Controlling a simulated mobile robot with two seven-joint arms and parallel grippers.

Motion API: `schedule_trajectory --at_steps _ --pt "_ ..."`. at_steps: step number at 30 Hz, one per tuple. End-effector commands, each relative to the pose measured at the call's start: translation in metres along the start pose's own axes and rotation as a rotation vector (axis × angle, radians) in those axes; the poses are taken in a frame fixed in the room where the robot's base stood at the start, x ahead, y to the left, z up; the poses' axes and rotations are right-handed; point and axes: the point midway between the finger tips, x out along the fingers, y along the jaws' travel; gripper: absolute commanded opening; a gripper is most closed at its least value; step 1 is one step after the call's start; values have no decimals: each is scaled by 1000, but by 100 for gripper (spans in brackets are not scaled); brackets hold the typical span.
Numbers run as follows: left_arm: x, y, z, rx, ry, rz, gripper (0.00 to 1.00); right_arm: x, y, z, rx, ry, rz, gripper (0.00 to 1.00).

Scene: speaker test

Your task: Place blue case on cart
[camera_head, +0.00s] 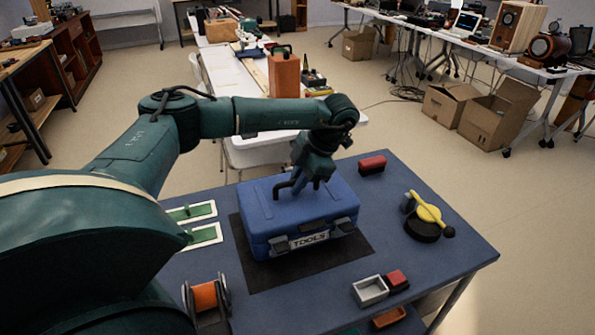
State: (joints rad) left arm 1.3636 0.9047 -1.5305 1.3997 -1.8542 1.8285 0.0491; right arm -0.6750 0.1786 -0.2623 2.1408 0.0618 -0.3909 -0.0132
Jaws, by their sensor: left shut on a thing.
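The blue case (262,219), labelled "TOOLS" on its front, rests on a black mat (364,245) on a blue-topped table (445,278). My left gripper (303,192) reaches down from the left over the case. Its fingers are shut at the handle on the case's top, which they partly hide. The case sits level and appears to touch the mat. I cannot make out which surface is the cart. My right gripper is not in view.
A red block (372,165), a yellow-handled device (428,215), a grey tray (370,290) and an orange spool (205,297) stand around the mat. A white table (240,85) with an orange case (284,75) stands behind. Open cardboard boxes (490,120) lie on the floor at right.

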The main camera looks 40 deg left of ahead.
Motion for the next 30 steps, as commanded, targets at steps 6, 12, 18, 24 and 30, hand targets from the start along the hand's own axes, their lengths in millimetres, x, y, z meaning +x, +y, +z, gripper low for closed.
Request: schedule_trajectory --at_steps 6,12,18,24,30 --pt "11 -2 5 -1 -2 1 0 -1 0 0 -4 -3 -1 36" --pt "31 -6 14 -2 -3 1 0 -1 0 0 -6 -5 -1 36" --pt "32 -7 15 -2 -5 2 0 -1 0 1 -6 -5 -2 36" --pt "35 -8 15 1 -2 0 27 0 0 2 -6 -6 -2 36" --pt "35 -8 15 1 -2 0 34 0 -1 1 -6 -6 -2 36"
